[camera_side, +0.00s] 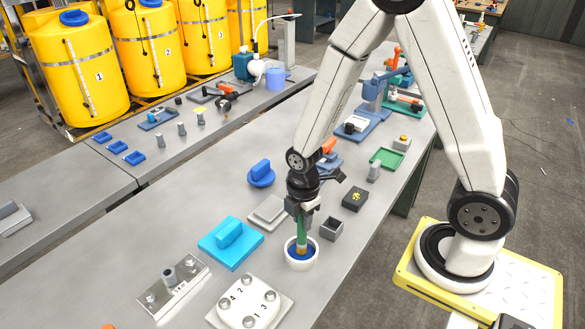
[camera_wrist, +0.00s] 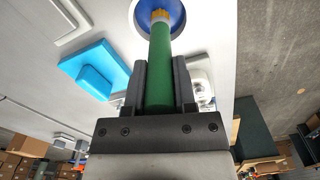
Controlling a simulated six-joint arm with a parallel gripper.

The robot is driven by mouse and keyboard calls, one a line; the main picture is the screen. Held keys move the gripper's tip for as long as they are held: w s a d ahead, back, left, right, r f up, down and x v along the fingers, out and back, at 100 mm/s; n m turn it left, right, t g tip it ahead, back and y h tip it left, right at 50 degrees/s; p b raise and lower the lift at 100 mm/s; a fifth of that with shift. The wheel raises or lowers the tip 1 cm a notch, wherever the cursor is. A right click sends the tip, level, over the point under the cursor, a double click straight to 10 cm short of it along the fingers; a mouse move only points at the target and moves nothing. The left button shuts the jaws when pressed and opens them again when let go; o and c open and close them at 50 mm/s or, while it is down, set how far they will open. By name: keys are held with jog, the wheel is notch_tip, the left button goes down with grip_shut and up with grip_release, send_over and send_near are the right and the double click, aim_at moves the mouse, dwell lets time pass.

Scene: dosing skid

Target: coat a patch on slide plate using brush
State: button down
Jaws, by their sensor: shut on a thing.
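My gripper (camera_side: 302,210) is shut on the green handle of the brush (camera_side: 302,231), which points down. The brush's lower end is at the mouth of a round white pot (camera_side: 301,265) with blue inside; the pot also shows in the wrist view (camera_wrist: 140,24).
A bright blue block with a raised grip (camera_side: 230,243) lies left of the pot. A numbered white plate (camera_side: 250,302) and a metal plate with a post (camera_side: 172,287) are in front. A small grey open box (camera_side: 331,229) and a dark block (camera_side: 355,199) stand close on the right.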

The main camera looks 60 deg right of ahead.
jog(key=shift+r, duration=2.9)
jog(key=w+r+m, duration=0.1)
jog(key=w+m, duration=0.7)
jog(key=m, duration=0.7)
jog(key=shift+w+r, duration=0.1)
jog(key=shift+w, duration=0.1)
jog(key=w+d, duration=0.3)
jog(key=w, duration=0.4)
jog(key=shift+r, duration=0.2)
